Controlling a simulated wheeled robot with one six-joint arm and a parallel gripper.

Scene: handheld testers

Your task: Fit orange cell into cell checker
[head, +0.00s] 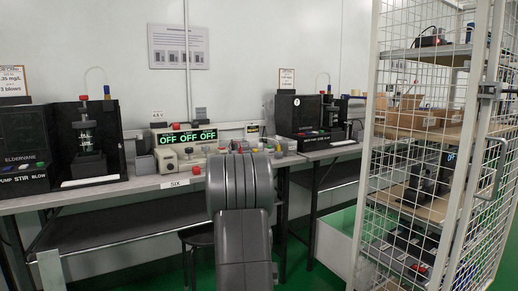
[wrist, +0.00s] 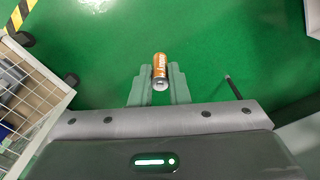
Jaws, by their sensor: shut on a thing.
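The orange cell (wrist: 160,66) is a small cylinder with an orange wrap and a silvery end, seen in the wrist view. My gripper (wrist: 159,72) is shut on it, one greenish finger on each side. Green floor lies below the cell, with no support touching it. In the head view my grey arm hides the gripper and the cell. I cannot tell for sure which device is the cell checker. A beige unit with a green OFF OFF OFF display (head: 188,136) stands on the bench, partly behind my arm.
A black tester (head: 88,140) stands on the left bench and another (head: 305,115) further right. A white mesh cage (head: 425,135) with loaded shelves fills the right side; a cage also shows at the wrist view's left (wrist: 40,95). A dark stool (head: 197,236) stands under the bench.

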